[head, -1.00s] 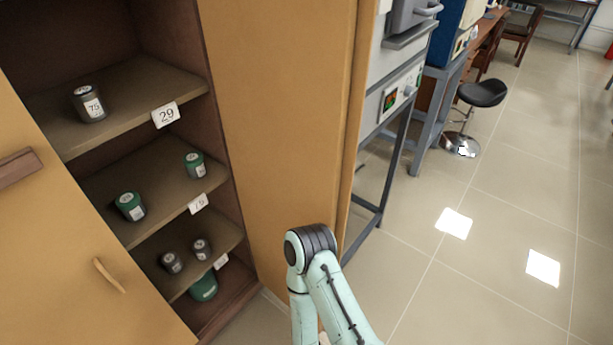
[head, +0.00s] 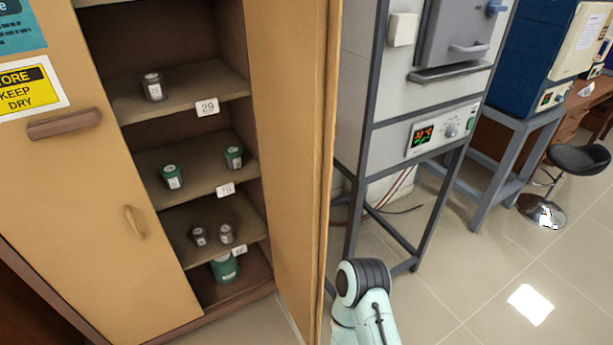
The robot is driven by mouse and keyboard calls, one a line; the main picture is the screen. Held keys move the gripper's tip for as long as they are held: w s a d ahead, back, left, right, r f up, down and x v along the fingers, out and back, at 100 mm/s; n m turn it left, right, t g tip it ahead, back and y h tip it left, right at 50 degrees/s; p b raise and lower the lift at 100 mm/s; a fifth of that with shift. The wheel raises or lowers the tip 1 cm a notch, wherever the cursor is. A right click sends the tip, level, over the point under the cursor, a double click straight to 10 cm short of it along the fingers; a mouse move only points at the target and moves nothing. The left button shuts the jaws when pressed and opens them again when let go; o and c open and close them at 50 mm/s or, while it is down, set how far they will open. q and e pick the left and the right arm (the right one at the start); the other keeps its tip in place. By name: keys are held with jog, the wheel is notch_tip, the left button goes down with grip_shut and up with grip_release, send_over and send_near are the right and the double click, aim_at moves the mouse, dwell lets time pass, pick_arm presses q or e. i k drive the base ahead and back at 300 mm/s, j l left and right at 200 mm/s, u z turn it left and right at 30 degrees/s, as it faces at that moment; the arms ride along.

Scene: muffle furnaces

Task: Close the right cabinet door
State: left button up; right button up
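The right cabinet door (head: 290,140) stands wide open in the head view, swung out toward me, with its edge nearly facing me. Behind it the cabinet's right half is open and shows its shelves (head: 205,180). The left cabinet door (head: 80,190) is shut and has a small handle (head: 134,223). A link of my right arm shows at the bottom, to the right of the open door's edge, on its outer side. Whether it touches the door cannot be told. Neither gripper is in the picture.
Grey and green jars (head: 172,177) stand on the shelves, behind number labels (head: 207,107). A furnace (head: 455,50) on a grey metal stand (head: 432,212) is close to the door's right. A black stool (head: 580,158) stands farther right. The tiled floor (head: 470,290) at the lower right is clear.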

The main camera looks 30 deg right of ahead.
aim_at(293, 45)
jog(key=k+l, duration=0.1)
jog(key=l, duration=0.25)
jog(key=k+l+u, duration=0.15)
jog(key=l, duration=0.55)
jog(key=i+l+u, duration=0.1)
jog(key=l+u, duration=0.2)
jog(key=l, duration=1.25)
jog(key=l+u, duration=0.1)
jog(key=u, duration=1.35)
